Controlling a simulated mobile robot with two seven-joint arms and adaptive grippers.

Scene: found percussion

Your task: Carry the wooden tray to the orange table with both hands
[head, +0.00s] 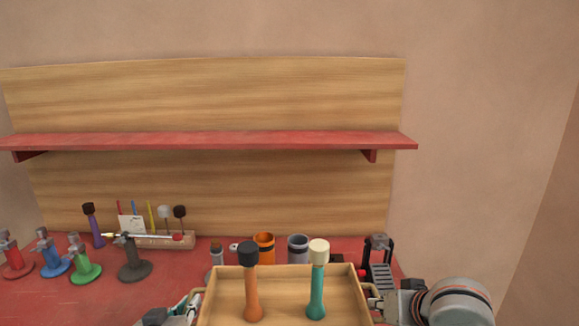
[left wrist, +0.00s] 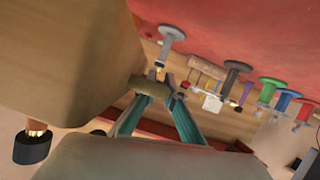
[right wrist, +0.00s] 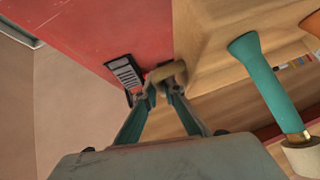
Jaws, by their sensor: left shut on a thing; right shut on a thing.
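The wooden tray (head: 284,290) is at the bottom centre of the head view, in front of the red table's back part; its near side is cut off. In it stand an orange mallet-like piece with a black head (head: 251,285) and a teal one with a cream head (head: 317,285). My left gripper (left wrist: 155,86) is shut on the tray's left handle. My right gripper (right wrist: 162,78) is shut on its right handle. The tray looks about level. I cannot tell how far it is above the table. No orange table is in view.
The red table (head: 60,297) holds several coloured stands at left, a dark stand (head: 132,265), a wooden tool rack (head: 168,241), an orange cup (head: 263,246), a grey cup (head: 298,248) and a black device (head: 378,262). A red shelf (head: 210,141) hangs above. Plain wall is at right.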

